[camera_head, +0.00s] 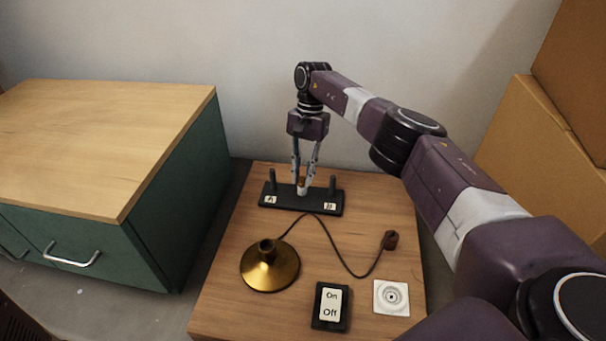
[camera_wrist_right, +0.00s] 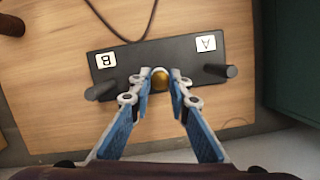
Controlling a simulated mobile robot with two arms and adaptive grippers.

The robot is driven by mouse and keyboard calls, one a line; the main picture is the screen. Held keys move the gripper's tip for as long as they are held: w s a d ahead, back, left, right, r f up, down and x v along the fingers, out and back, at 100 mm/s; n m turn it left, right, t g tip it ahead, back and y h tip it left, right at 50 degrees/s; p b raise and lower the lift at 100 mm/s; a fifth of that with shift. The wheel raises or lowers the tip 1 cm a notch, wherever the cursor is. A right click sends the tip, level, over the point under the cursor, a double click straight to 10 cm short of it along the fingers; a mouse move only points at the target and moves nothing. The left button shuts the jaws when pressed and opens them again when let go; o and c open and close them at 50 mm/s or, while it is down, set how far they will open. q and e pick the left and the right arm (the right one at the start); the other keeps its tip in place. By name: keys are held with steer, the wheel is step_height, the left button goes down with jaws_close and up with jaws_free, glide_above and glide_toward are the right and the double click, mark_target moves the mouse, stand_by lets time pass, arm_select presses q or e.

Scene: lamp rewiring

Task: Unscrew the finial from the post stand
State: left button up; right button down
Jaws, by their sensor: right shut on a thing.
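The post stand (camera_head: 285,203) is a black bar at the back of the wooden table, with upright posts by labels A and B. The stand also shows in the right wrist view (camera_wrist_right: 183,58). My left gripper is not in view.
A brass lamp base (camera_head: 270,268) stands at the front left with a dark cord running to a plug (camera_head: 390,240). An On/Off switch (camera_head: 331,306) and a white socket plate (camera_head: 391,297) lie at the front. A green cabinet (camera_head: 185,195) stands left; cardboard boxes (camera_head: 530,130) stand right.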

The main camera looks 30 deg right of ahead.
steer(key=n, duration=0.4)
steer(key=shift+g+h, duration=0.3)
steer(key=shift+g, duration=0.1)
steer(key=c, duration=1.7)
jaws_free()
steer(key=shift+c, duration=0.2)
